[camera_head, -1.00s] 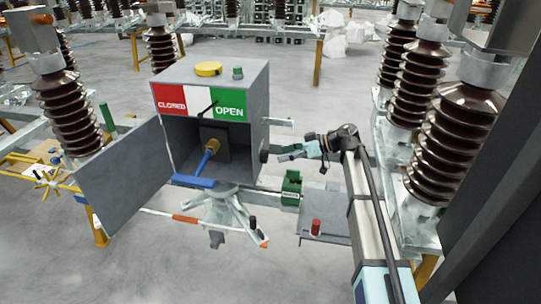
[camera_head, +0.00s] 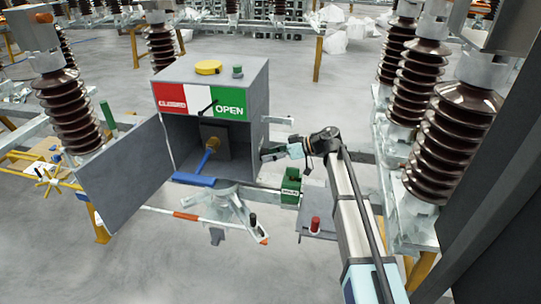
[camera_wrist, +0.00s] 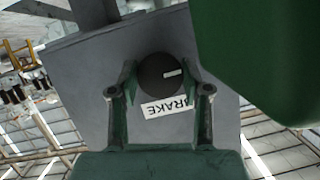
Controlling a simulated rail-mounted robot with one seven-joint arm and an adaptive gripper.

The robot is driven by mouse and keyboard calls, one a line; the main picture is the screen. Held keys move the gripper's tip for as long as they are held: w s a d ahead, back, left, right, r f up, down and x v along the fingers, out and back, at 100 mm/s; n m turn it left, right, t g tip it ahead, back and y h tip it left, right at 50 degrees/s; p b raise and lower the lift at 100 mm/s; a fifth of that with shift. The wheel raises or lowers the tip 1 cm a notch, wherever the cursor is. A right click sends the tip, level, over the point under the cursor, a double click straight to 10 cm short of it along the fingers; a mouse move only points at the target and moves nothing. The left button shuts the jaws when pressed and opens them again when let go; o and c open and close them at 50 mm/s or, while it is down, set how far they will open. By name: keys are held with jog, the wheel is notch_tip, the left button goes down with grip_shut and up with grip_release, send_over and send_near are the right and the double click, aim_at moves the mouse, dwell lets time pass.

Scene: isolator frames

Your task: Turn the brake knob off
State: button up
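The brake knob (camera_wrist: 158,76) is a round black dial with a pale mark on its right side. It sits on a grey panel above a white label (camera_wrist: 168,106) reading BRAKE. In the wrist view my gripper (camera_wrist: 163,75) is open, one finger on each side of the knob, with small gaps. In the head view my gripper (camera_head: 270,154) is at the right side wall of the grey cabinet (camera_head: 258,107) and hides the knob there.
The cabinet door (camera_head: 125,175) hangs open at left. A blue handle (camera_head: 194,180) sticks out in front. A green box (camera_head: 290,187) and a plate with a red knob (camera_head: 315,225) are below my arm. Brown insulators (camera_head: 455,140) stand at right. A large green shape (camera_wrist: 265,55) fills the wrist view's upper right.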

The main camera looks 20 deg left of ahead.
jog(key=shift+n, duration=0.3)
jog(key=shift+s+n+t+y+p, duration=0.1)
jog(key=shift+n+t+y+p, duration=0.2)
jog(key=shift+n+t+p, duration=1.15)
jog(key=shift+n+t+b, duration=0.35)
jog(key=shift+n+b, duration=0.25)
jog(key=shift+n, duration=0.35)
jog(key=o, duration=1.2)
jog(key=shift+c, duration=0.2)
jog(key=v, duration=1.2)
